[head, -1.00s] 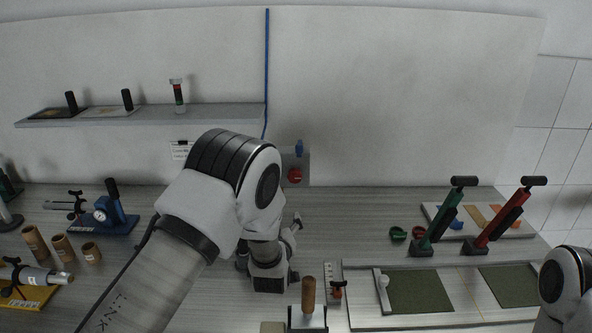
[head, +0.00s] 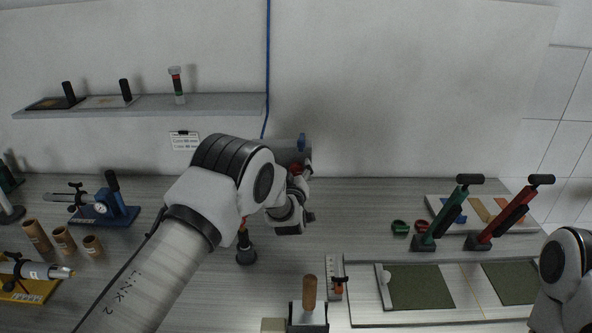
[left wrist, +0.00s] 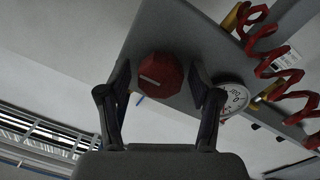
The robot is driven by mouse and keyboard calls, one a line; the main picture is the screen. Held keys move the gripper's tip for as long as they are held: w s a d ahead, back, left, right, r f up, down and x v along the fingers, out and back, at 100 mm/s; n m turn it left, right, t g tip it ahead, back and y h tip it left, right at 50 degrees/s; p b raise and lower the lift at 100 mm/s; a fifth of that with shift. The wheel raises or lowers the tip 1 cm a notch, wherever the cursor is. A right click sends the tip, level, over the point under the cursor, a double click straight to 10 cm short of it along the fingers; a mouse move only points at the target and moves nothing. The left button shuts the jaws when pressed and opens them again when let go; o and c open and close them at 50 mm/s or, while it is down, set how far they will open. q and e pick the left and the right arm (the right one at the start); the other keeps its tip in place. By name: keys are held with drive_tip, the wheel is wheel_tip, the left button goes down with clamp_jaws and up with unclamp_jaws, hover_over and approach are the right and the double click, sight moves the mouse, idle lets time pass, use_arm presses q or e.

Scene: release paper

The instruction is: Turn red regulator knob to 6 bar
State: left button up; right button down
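The red regulator knob (left wrist: 160,76) has a pale mark on its face and sits on a grey panel (left wrist: 190,35) in the left wrist view. My left gripper (left wrist: 160,80) is open, with one finger on each side of the knob in the picture and a gap to each. I cannot tell whether the fingertips reach around it in depth. A round white pressure gauge (left wrist: 234,96) is partly behind the right finger; its reading is too small to tell. In the head view the knob (head: 296,168) is partly hidden by my left gripper (head: 300,181). My right gripper is out of view.
A red coiled hose (left wrist: 268,58) hangs beside the panel. A grey shelf (head: 215,104) runs along the wall at left. A dark-based stand (head: 246,252) is on the table below my left arm. Green (head: 440,215) and red (head: 510,215) lever tools stand at right.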

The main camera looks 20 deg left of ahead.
use_arm(q)
drive_tip(key=shift+s, duration=0.15)
drive_tip(key=c, duration=0.8)
